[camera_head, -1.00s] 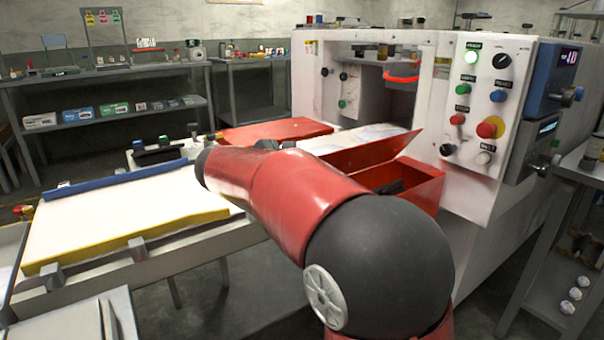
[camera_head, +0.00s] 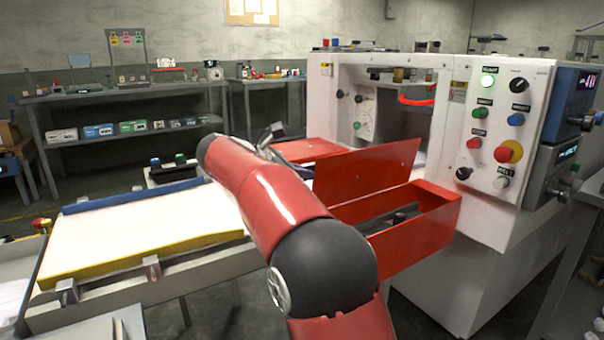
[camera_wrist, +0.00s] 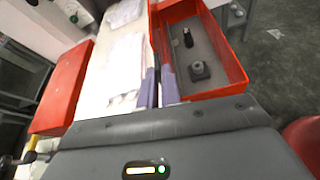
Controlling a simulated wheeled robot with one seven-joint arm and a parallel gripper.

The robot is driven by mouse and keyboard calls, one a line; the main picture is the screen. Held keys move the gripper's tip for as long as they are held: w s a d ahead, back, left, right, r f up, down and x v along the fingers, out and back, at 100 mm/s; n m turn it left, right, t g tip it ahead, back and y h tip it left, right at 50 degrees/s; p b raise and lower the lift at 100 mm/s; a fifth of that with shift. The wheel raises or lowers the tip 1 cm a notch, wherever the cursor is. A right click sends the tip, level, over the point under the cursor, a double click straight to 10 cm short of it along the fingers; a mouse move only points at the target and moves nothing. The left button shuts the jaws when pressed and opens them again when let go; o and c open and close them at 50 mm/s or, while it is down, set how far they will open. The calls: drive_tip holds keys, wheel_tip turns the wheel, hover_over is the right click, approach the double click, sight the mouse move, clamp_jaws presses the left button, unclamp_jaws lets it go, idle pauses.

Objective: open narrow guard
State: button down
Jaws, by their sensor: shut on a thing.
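The narrow guard (camera_head: 365,175) is a red panel standing steeply raised along the back side of an open red box (camera_head: 432,222) on the machine's front. In the wrist view the open box (camera_wrist: 240,75) shows a grey floor with dark fittings. My gripper (camera_wrist: 158,88) is at the box's left side, shut on the guard's edge; the exact contact is hard to see. In the head view my red arm reaches in from the front, and my fingers are hidden behind it and the panel.
Another red cover (camera_wrist: 62,88) lies flat to the left, beyond a pale strip. The white machine (camera_head: 490,220) has a button panel at right. A feed table (camera_head: 140,225) with blue and yellow rails lies at left, close to my arm.

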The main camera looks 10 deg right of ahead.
drive_tip(key=c, duration=1.6)
unclamp_jaws()
drive_tip(key=v, duration=0.8)
drive_tip(key=shift+d, duration=0.1)
